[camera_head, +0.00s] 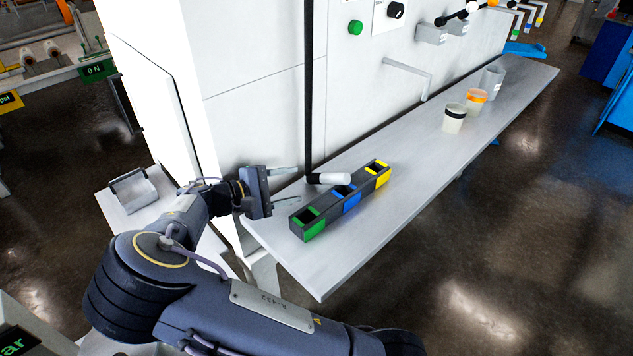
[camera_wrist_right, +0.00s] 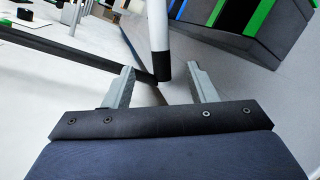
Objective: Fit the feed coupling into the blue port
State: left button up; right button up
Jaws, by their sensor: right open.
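The feed coupling (camera_head: 334,179) is a white cylinder with a dark end, lying nearly level at the foot of a black hose (camera_head: 308,85). It also shows in the right wrist view (camera_wrist_right: 158,28). The blue port (camera_head: 352,203) is the middle one in a dark block, between the green port (camera_head: 314,230) and the yellow port (camera_head: 383,179). The coupling appears just behind or above the block, outside the blue port. My right gripper (camera_head: 298,183) is open and empty. Its fingers point at the coupling's dark end, which shows between the fingertips in the wrist view (camera_wrist_right: 160,72). My left gripper is out of view.
The block stands on a long pale shelf (camera_head: 420,170) along a white cabinet wall (camera_head: 260,60). Farther along are a black-lidded jar (camera_head: 454,122), an orange-lidded jar (camera_head: 475,104) and a grey cup (camera_head: 492,82). A bent rod (camera_head: 410,70) juts from the wall. The shelf's front is clear.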

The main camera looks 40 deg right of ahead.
aim_at(320, 179)
jog(key=shift+f, duration=0.35)
jog(key=shift+s+d+r, duration=0.15)
jog(key=shift+s+d, duration=0.1)
jog(key=shift+d, duration=0.1)
jog(key=p+x, duration=0.1)
jog(key=x, duration=0.2)
jog(key=p+x, duration=0.1)
jog(key=x, duration=0.2)
jog(key=shift+w+d+r, duration=0.1)
jog(key=shift+w+d, duration=0.1)
jog(key=shift+d, duration=0.4)
grip_shut()
